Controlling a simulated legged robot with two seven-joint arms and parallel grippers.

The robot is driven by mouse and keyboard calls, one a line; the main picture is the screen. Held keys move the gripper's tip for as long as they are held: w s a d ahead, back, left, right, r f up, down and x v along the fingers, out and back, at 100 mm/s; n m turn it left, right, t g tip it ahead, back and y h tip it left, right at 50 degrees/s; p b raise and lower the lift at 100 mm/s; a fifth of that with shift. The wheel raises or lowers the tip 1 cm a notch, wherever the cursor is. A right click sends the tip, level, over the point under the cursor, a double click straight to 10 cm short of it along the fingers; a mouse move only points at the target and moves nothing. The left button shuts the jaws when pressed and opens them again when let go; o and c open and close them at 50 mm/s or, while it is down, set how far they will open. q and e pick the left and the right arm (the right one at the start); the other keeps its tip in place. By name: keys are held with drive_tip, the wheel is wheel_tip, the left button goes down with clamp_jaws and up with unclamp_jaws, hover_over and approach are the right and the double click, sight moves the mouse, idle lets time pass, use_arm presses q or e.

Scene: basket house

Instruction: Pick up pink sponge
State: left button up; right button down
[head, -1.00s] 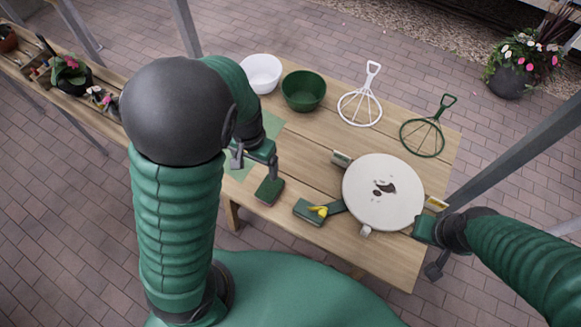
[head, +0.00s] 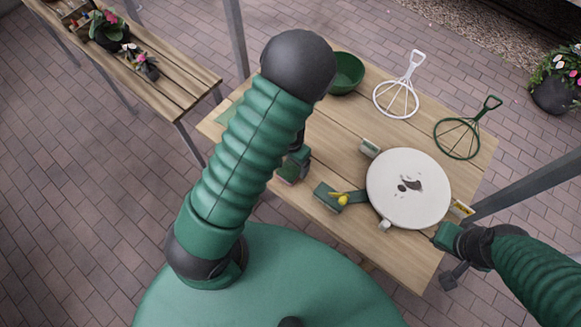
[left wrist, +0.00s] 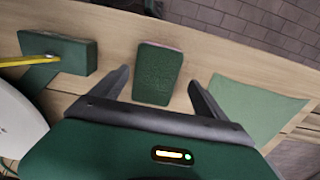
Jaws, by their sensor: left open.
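A block-shaped sponge (left wrist: 158,74) lies on the wooden table, with a dark green upper face and a thin pinkish edge along its far side. In the head view the sponge (head: 288,173) shows near the table's front edge, partly hidden by my left arm. My left gripper (left wrist: 157,88) is open, with one finger on each side of the sponge's near end in the wrist view; contact cannot be told. In the head view my left gripper (head: 299,157) is mostly covered by the arm. My right gripper (head: 447,236) is by the round white disc; its jaws are unclear.
The round white disc (head: 408,190) is on the table's right half. Another green block (head: 328,194) with a yellow item (head: 344,199) sits left of it. A green bowl (head: 345,73) and white (head: 397,98) and green (head: 458,138) wire tools stand behind. A green cloth (left wrist: 255,108) lies beside the sponge.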

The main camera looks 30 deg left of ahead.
use_arm(q)
drive_tip(key=shift+d+f, duration=0.15)
drive_tip(key=shift+f, duration=0.35)
drive_tip(key=shift+w+d, duration=0.15)
drive_tip(key=shift+d, duration=0.25)
drive_tip(key=shift+c, duration=0.7)
drive_tip(key=shift+r, duration=0.1)
drive_tip(key=shift+c, duration=1.1)
drive_tip(key=shift+a, duration=0.3)
drive_tip(key=c, duration=1)
drive_tip(key=shift+d, duration=0.1)
drive_tip(key=shift+c, duration=0.3)
use_arm(e)
drive_tip(key=shift+d+f, duration=0.2)
drive_tip(key=shift+d, duration=0.25)
